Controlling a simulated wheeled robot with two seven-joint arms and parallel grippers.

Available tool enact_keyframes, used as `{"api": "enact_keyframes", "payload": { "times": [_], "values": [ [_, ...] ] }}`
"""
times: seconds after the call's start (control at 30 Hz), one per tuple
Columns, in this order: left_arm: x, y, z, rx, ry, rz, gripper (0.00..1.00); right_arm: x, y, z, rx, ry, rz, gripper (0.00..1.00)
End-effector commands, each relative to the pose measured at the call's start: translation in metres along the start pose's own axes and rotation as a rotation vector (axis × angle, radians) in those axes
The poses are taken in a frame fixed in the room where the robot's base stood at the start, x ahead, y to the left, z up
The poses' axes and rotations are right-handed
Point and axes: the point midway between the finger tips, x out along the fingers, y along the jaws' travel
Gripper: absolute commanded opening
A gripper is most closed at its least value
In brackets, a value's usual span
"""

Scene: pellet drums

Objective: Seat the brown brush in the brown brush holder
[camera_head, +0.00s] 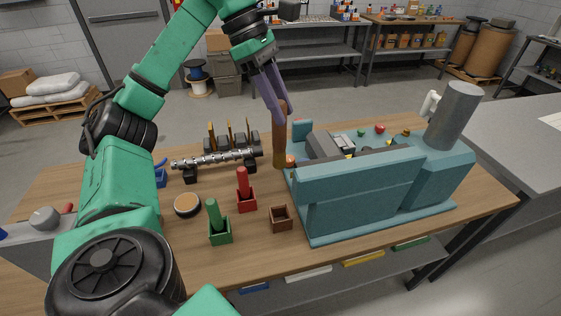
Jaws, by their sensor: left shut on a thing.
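The brown brush (280,148) hangs upright in my left gripper (278,110), whose purple fingers are shut on its upper part. The brush is behind the brown brush holder (281,224), well apart from it. Its lower end is near the teal machine's left end; I cannot tell whether it touches the table. The brown holder is a small, square, open box on the wooden table (265,258), and it is empty. My right gripper is not in view.
A green brush (213,213) stands in a green holder and a red brush (243,181) in a red one, left of the brown holder. A teal machine (360,190) fills the right side. A metal shaft (215,158) on black supports and a round tin (187,205) lie left.

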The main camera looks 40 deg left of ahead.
Motion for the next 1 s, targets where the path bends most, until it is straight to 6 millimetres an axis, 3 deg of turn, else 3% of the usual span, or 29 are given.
{"api": "enact_keyframes", "payload": {
  "times": [0.03, 0.2, 0.3, 0.43, 0.57, 1.0],
  "values": [
    [0.027, 0.000, -0.012, -0.001, 0.001, -0.003, 0.00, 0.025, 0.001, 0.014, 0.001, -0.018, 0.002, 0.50],
    [0.069, 0.000, -0.031, 0.000, 0.001, -0.004, 0.00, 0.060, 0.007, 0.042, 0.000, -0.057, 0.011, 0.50],
    [0.093, 0.000, -0.042, 0.000, 0.001, -0.004, 0.00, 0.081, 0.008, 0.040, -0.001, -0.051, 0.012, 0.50],
    [0.123, 0.000, -0.056, -0.001, 0.003, -0.004, 0.00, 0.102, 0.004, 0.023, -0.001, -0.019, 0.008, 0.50],
    [0.150, 0.000, -0.070, -0.004, 0.008, -0.003, 0.00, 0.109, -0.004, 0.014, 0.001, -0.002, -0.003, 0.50],
    [0.210, 0.000, -0.096, -0.001, 0.003, 0.000, 0.00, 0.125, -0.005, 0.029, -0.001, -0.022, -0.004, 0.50]
  ]
}}
